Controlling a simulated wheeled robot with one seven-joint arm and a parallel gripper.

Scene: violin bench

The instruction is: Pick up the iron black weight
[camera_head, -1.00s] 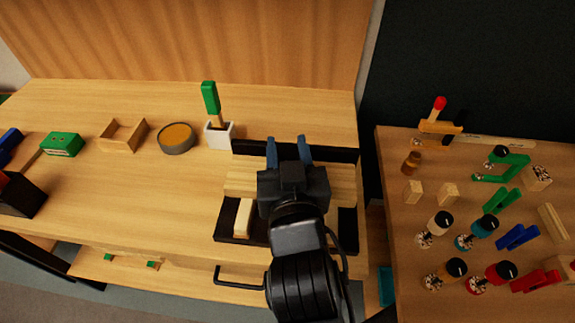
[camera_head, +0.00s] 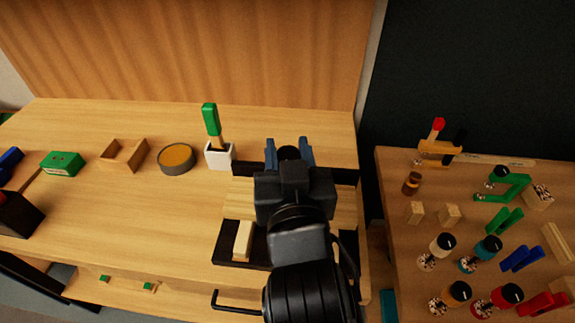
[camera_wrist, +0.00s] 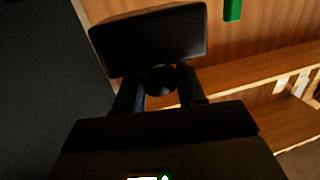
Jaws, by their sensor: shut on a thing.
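My gripper (camera_head: 288,148) is over the back part of the wooden board, its two blue fingers shut on a dark round part of the iron black weight (camera_head: 289,153). In the wrist view the fingers (camera_wrist: 162,85) close around a dark round knob, with a wide dark slab (camera_wrist: 150,38) just beyond it. The slab looks like the weight's body and appears to be held clear of the bench. My gripper and arm hide most of the weight in the head view.
A white holder (camera_head: 219,155) with a green-handled brush (camera_head: 210,120) stands left of my gripper. A round tin (camera_head: 176,158), wooden tray (camera_head: 124,155) and green box (camera_head: 62,163) sit further left. A light block (camera_head: 243,240) lies front left. The right table (camera_head: 400,270) is crowded.

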